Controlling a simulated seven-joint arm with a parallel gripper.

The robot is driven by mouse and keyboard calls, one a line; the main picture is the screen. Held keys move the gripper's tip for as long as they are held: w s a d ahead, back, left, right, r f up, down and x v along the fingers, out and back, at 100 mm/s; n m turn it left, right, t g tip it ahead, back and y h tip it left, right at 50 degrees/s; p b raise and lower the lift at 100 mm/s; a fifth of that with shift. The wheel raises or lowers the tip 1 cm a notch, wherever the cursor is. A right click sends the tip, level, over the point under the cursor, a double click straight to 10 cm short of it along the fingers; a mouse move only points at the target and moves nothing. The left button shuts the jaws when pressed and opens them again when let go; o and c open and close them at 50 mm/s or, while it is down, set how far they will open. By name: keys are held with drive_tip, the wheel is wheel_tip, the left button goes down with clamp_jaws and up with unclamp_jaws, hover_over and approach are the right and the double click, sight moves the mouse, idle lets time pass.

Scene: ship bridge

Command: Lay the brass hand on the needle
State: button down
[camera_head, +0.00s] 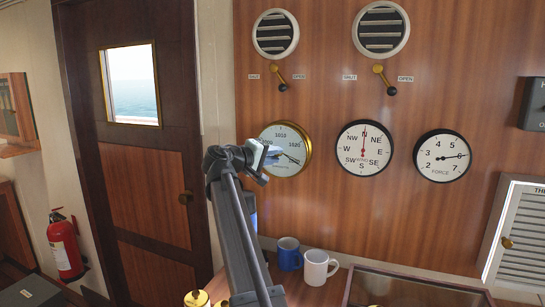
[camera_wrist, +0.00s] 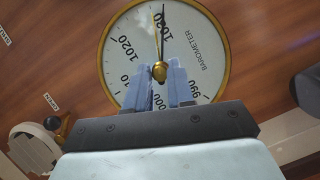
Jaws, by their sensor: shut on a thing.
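The barometer (camera_head: 290,135) is a white dial with a brass rim on the wood wall, and it fills much of the wrist view (camera_wrist: 203,40). Its black needle (camera_wrist: 163,28) points to the top of the wrist view, near 1010. The thin brass hand (camera_wrist: 155,29) lies just left of the needle there, with a narrow gap at the tips. My gripper (camera_wrist: 160,80) is shut on the brass knob (camera_wrist: 159,70) at the dial's centre. In the head view my gripper (camera_head: 268,158) covers the dial's lower left part.
A wind dial (camera_head: 364,148) and a force dial (camera_head: 442,156) hang to the right. Two vents with levers (camera_head: 283,78) are above. A blue mug (camera_head: 289,254) and a white mug (camera_head: 318,268) stand below. The wall around the barometer is flat.

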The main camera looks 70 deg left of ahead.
drive_tip(key=shift+r+m+g, duration=0.1)
drive_tip(key=shift+m+g, duration=0.3)
drive_tip(key=shift+m, duration=0.4)
drive_tip(key=c, duration=1)
unclamp_jaws()
drive_tip(key=shift+c, duration=0.2)
drive_tip(key=v, duration=1.3)
drive_tip(key=shift+s+d, duration=0.25)
drive_tip(key=shift+d, duration=0.05)
drive_tip(key=shift+w+a+r+y, duration=0.1)
drive_tip(key=shift+y, duration=0.2)
